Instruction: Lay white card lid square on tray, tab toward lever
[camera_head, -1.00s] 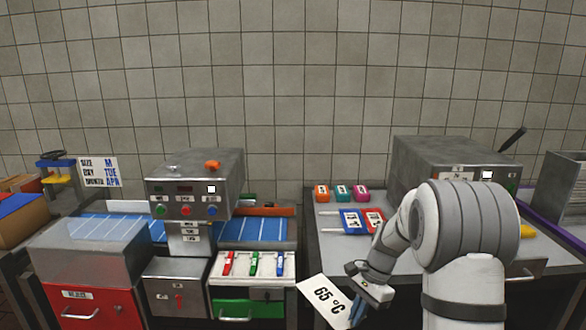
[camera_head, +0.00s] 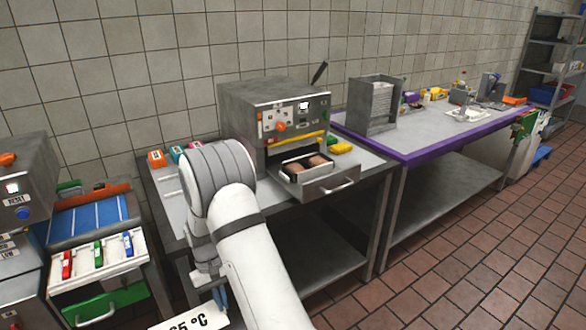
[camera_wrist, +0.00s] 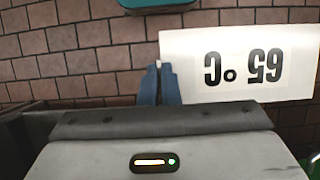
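My gripper (camera_head: 217,291) is low in front of the worktable; in the wrist view its blue fingers (camera_wrist: 158,86) are shut on the edge of a white card (camera_wrist: 225,88). The card is printed "65 °C", upside down in that view, and is cut off at the bottom of the head view (camera_head: 190,321). No tab can be made out on it. A tray (camera_head: 291,177) with brown rounded items sits in the open drawer (camera_head: 332,187) of the steel machine (camera_head: 245,103). The black lever (camera_head: 319,72) rises from the machine's top. The card is well apart from the tray.
A grey rack (camera_head: 373,104) stands on the purple-edged table (camera_head: 430,148) to the right. Coloured blocks (camera_head: 156,159) lie left of the machine. My arm hides part of the worktable. The tiled floor (camera_head: 450,260) is clear.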

